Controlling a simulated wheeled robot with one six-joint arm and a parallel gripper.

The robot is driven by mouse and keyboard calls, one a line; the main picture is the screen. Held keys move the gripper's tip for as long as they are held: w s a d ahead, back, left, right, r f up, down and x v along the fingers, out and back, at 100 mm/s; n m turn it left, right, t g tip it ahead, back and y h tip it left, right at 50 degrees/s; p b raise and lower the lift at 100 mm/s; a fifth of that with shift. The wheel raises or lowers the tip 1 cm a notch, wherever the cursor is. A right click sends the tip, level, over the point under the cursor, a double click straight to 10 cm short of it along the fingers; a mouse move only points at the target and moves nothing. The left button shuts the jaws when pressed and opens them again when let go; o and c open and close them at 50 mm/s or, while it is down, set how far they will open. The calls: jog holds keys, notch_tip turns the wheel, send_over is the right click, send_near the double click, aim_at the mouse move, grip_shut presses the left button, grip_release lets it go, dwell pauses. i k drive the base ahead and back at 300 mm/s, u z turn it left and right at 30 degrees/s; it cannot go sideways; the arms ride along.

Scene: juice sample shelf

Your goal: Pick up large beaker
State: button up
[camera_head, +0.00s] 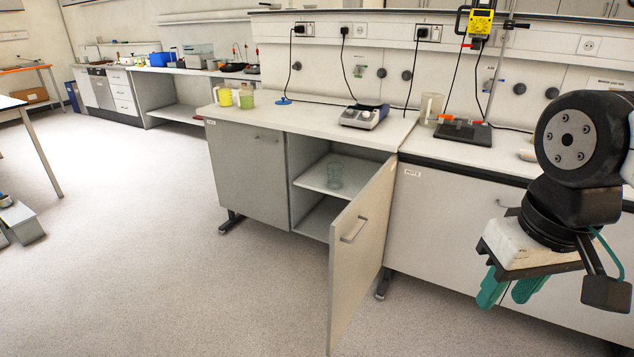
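A clear glass beaker (334,175) stands upright on the upper inner shelf (318,183) of the open cabinet in the middle. A larger-looking clear vessel (430,107) stands on the countertop to the right of the hotplate; I cannot tell which of the two is the large beaker. My gripper (508,292) is at the right, in front of the closed cabinet, with its teal fingers pointing down. A gap shows between the fingers and nothing is seen in it. It is apart from both vessels.
The cabinet door (362,250) stands open toward me, to the right of the shelf opening. A hotplate (364,116), a yellow cup (224,96) and a greenish cup (245,97) stand on the countertop (310,122). A stand with a dark base (463,132) is at right.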

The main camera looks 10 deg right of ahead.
aim_at(335, 176)
jog(key=u, duration=1.25)
jog(key=i, duration=3.15)
jog(key=z, duration=2.4)
